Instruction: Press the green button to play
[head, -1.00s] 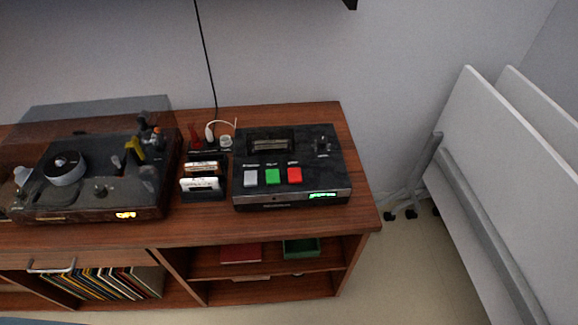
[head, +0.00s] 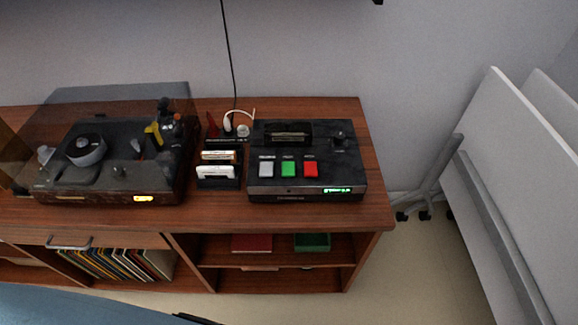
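The green button (head: 288,169) is on the top of a black player (head: 334,160), between a grey button (head: 266,169) on its left and a red button (head: 310,169) on its right. The player sits on the right part of a wooden cabinet (head: 345,214), with a lit green display on its front. Neither of my grippers shows in the head view. Nothing covers the buttons.
A turntable (head: 118,166) with a clear lid stands on the left of the cabinet top. A small rack of cassettes (head: 217,171) and a power strip with cables (head: 228,138) lie between it and the player. White folded tables (head: 510,150) stand at the right.

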